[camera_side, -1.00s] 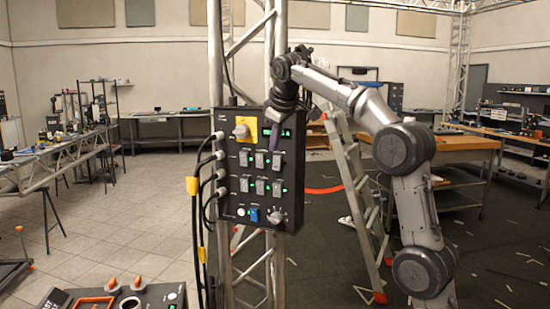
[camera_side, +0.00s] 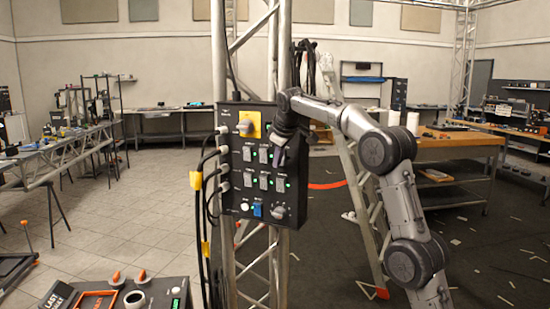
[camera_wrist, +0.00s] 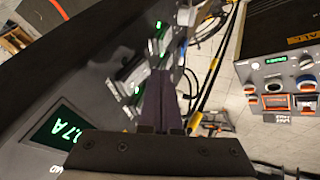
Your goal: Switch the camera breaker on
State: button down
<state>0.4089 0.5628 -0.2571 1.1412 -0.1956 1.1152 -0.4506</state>
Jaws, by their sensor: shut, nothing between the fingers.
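The dark breaker panel (camera_side: 235,207) hangs upright on the truss in the side view. It carries two rows of grey breaker switches, such as one in the upper row (camera_side: 247,152) and one in the lower row (camera_side: 264,181), several with green lights beside them. The labels are too small to read, so I cannot tell which is the camera breaker. My gripper (camera_side: 278,161) is shut and empty, pointing down at the upper row's right end, hiding part of it. In the wrist view its dark fingers (camera_wrist: 160,82) lie close to the panel face (camera_wrist: 85,75); contact cannot be told.
A yellow-plated rotary switch (camera_side: 249,125) sits upper left on the panel, with a blue switch (camera_side: 258,210) and a knob (camera_side: 278,212) below. Black cables (camera_side: 205,185) loop out on the left. A stepladder (camera_side: 352,180) stands behind my arm. A control box (camera_wrist: 285,60) shows lower down.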

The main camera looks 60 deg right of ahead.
jog(key=shift+d, duration=0.35)
jog(key=shift+w+d+f, duration=0.1)
jog(key=shift+d+f, duration=0.05)
jog(key=shift+d, duration=0.1)
dwell(0.3)
jog(key=shift+r, duration=0.95)
jog(key=s+a+r, duration=0.5)
jog(key=a+r, duration=0.3)
jog(key=shift+r, duration=0.2)
